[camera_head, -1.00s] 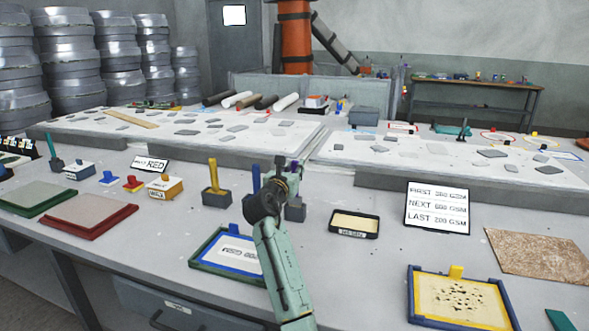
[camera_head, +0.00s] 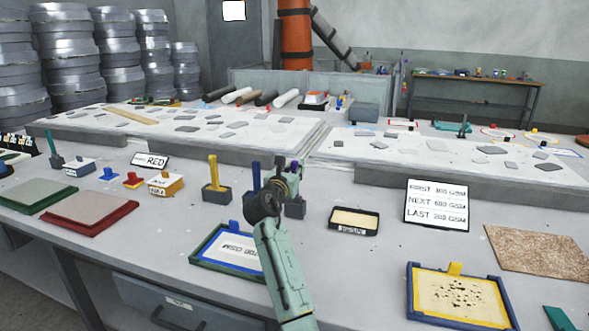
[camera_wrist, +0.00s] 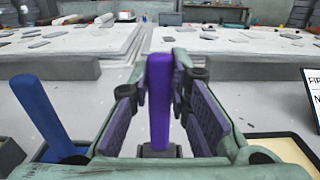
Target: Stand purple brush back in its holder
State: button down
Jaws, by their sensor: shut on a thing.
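The purple brush (camera_wrist: 159,100) stands upright between the pads of my gripper (camera_wrist: 160,97) in the wrist view. My gripper is shut on it. In the head view my gripper (camera_head: 288,172) covers most of the brush; only small purple patches show there. A dark grey holder block (camera_head: 296,208) sits just below and beyond my gripper. It also shows in the wrist view (camera_wrist: 160,151), directly under the brush's lower end. I cannot tell whether that end is inside the holder's socket or just above it.
A blue brush (camera_wrist: 42,108) stands in its block close left of my gripper. A yellow brush (camera_head: 213,172) stands in another block further left. A black tray (camera_head: 354,221) lies to the right. A blue-and-green frame (camera_head: 212,262) lies in front. Bare table shows between them.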

dwell(0.4)
jog(key=c, duration=1.4)
grip_release()
jog(key=shift+c, duration=0.2)
jog(key=shift+s, duration=0.1)
